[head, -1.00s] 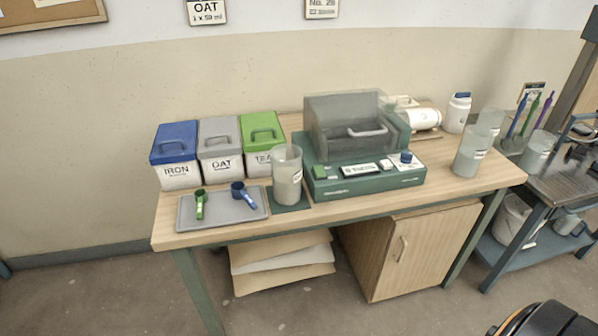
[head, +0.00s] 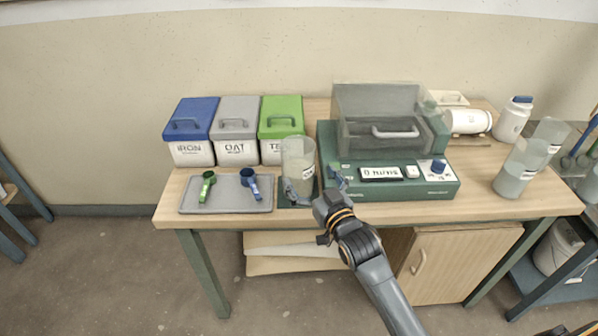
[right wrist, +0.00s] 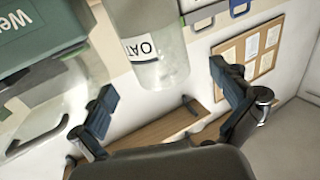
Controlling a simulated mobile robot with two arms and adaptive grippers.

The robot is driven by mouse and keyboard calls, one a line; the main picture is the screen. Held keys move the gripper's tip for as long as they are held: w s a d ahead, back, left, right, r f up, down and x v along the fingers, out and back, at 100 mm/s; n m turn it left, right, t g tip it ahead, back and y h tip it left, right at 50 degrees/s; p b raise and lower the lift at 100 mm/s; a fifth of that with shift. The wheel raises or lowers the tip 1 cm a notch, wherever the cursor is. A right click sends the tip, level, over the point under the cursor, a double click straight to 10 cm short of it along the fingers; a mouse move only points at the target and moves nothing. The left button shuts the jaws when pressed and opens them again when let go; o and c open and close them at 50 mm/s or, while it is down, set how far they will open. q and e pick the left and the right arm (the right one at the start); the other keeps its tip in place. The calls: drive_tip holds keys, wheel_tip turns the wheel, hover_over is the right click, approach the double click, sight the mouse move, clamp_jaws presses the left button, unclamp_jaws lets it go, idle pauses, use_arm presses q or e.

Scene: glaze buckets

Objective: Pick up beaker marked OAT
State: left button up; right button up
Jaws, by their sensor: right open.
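The beaker marked OAT (head: 299,158) is clear, holds pale contents and stands upright on a dark green mat, left of the green scale. In the right wrist view the beaker (right wrist: 148,50) shows its OAT label upside down. My right gripper (head: 314,187) is open at the beaker's near side; one finger overlaps its lower front and the other is to its right. In the wrist view the fingers (right wrist: 160,82) spread to either side of the beaker with gaps, and I see no contact. My left gripper is not in view.
The green scale (head: 440,188) with its clear cover stands close right of the beaker. A grey tray (head: 225,205) with two scoops lies left, before the IRON (head: 190,152), OAT (head: 237,151) and green-lidded bins.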

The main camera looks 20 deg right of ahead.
sight(292, 149)
drive_tip(key=w, duration=0.8)
drive_tip(key=shift+w+a+f+p, duration=0.25)
drive_tip(key=shift+a+p, duration=0.05)
drive_tip(key=shift+c, duration=0.2)
drive_tip(key=c, duration=1.8)
drive_tip(key=shift+o, duration=0.2)
drive_tip(key=shift+r, duration=0.15)
